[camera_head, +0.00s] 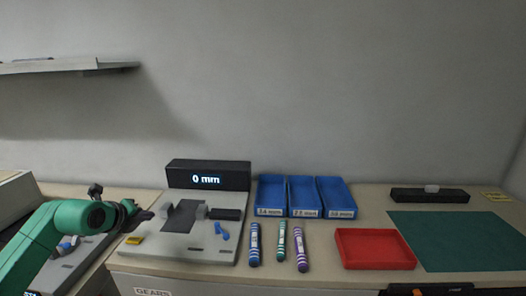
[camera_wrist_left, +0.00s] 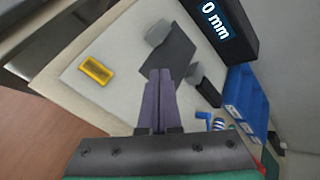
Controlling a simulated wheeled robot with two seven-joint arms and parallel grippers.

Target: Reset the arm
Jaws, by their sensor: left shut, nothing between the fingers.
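My left arm is green and comes in from the left in the head view. My left gripper (camera_head: 146,214) is over the left edge of the light grey plate (camera_head: 210,250). In the left wrist view its two purple fingers (camera_wrist_left: 161,88) are shut together with nothing between them. They point toward the dark patch and grey blocks on the plate. My right gripper does not clearly show; a dark part at the bottom right edge of the head view cannot be made out.
A black display (camera_head: 208,175) reading "0 mm" stands behind the plate. Blue bins (camera_head: 304,213), several striped cylinders (camera_head: 281,240), a red tray (camera_head: 374,266) and a green mat (camera_head: 500,262) lie to the right. A yellow block (camera_wrist_left: 96,70) is on the plate. A shelf (camera_head: 65,66) juts out upper left.

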